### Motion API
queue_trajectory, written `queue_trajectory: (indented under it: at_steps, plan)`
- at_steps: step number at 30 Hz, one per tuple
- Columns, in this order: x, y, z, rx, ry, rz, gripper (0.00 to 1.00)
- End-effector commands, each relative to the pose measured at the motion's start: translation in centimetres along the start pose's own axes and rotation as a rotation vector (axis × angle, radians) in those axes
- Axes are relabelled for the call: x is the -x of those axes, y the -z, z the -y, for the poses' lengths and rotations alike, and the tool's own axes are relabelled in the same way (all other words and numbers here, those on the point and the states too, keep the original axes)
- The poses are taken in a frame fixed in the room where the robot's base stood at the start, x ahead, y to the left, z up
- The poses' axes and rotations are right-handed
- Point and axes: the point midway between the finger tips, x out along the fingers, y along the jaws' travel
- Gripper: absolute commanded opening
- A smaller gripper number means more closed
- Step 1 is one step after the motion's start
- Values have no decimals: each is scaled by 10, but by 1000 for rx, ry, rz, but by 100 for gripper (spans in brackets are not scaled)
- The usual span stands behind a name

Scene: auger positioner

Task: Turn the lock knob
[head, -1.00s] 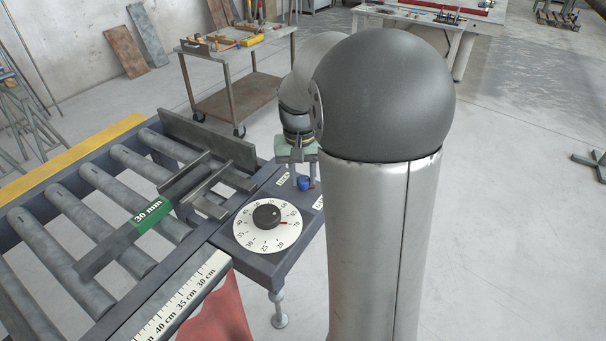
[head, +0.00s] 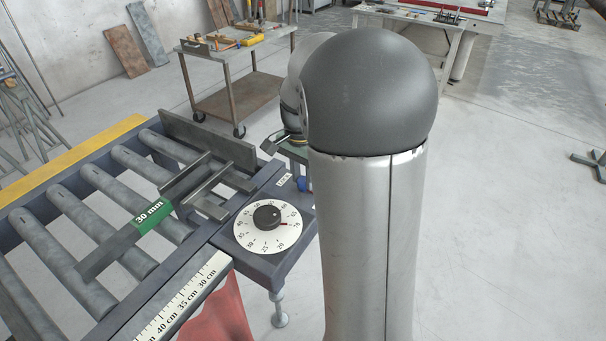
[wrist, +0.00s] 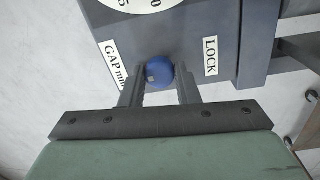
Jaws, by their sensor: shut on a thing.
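The lock knob is a small blue ball-like knob. In the wrist view the knob (wrist: 158,73) sits between the LOCK label (wrist: 211,57) and the GAP mm label. My gripper (wrist: 162,76) is shut on it, with one finger on each side. In the head view only part of the blue knob (head: 302,184) shows beside my arm, on the dark panel's far right part.
A white dial (head: 250,240) with a black pointer knob (head: 267,215) lies just left of the blue knob. The roller conveyor (head: 60,240) with metal stops and a green 30 mm block (head: 150,215) is farther left. A tool cart (head: 235,103) stands behind.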

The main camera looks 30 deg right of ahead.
Motion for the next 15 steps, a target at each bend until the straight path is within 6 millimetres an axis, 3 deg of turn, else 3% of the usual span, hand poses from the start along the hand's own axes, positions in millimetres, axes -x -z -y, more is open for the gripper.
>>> queue_trajectory:
  at_steps: [15]
  plan:
    - [2, 1, 0, -34, 3, -1, 6]
